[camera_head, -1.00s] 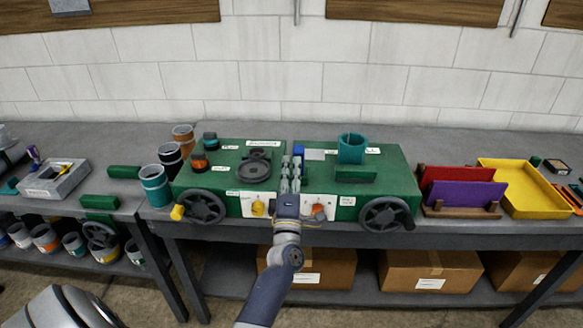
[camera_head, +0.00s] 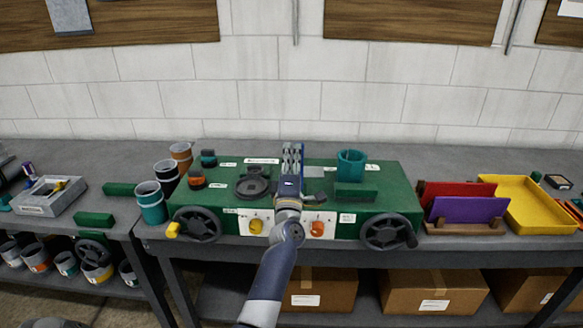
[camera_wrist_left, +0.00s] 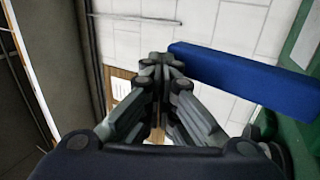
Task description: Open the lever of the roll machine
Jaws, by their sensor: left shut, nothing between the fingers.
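The roll machine (camera_head: 345,208) is a green box on the bench with a dark handwheel at each front corner. A blue bar, which looks like its lever, shows as narrow blue edges (camera_head: 302,157) around my left gripper in the head view; the gripper hides most of it. In the left wrist view the blue bar (camera_wrist_left: 240,77) runs just right of the fingers, its end close to the fingertips. Whether they touch I cannot tell. My left gripper (camera_head: 292,148), also in the wrist view (camera_wrist_left: 162,62), is shut and empty over the machine's middle. My right gripper is out of view.
Teal, black and orange cups (camera_head: 151,203) stand left of the machine. A teal cylinder (camera_head: 351,166) and a dark round part (camera_head: 253,184) sit on its top. Red and purple panels (camera_head: 468,209) in a rack and a yellow tray (camera_head: 527,203) are at right. Cardboard boxes (camera_head: 434,292) lie below.

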